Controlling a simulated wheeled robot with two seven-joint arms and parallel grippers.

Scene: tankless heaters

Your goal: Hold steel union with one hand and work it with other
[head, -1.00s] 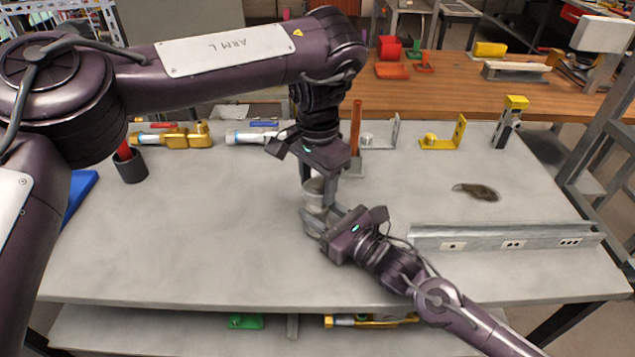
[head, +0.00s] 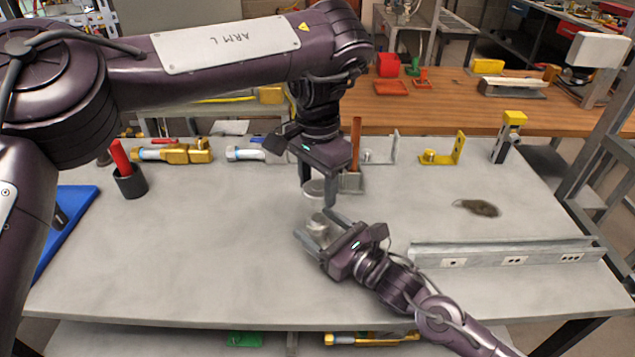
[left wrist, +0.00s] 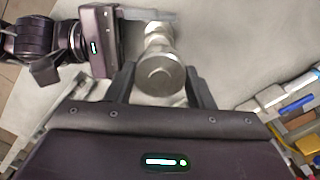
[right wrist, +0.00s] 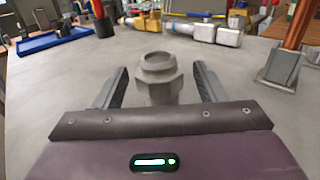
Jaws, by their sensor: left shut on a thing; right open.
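The steel union shows as two pieces in the head view. My left gripper (head: 318,188) points down from above, shut on the upper piece (head: 313,187); its round end (left wrist: 160,75) lies between the fingers in the left wrist view. The lower piece (head: 318,226) stands below, apart from the upper piece in the head view. In the right wrist view the lower piece (right wrist: 157,78) has a hex body and round open top. My right gripper (head: 323,229) is open around it, with gaps on both sides. The lower piece's bottom is hidden.
A slotted metal rail (head: 505,252) lies at the right. Brass fittings (head: 172,151), a copper pipe on a stand (head: 355,150) and a yellow bracket (head: 442,153) line the back. A black cup (head: 130,182) stands at the left. The table's front left is clear.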

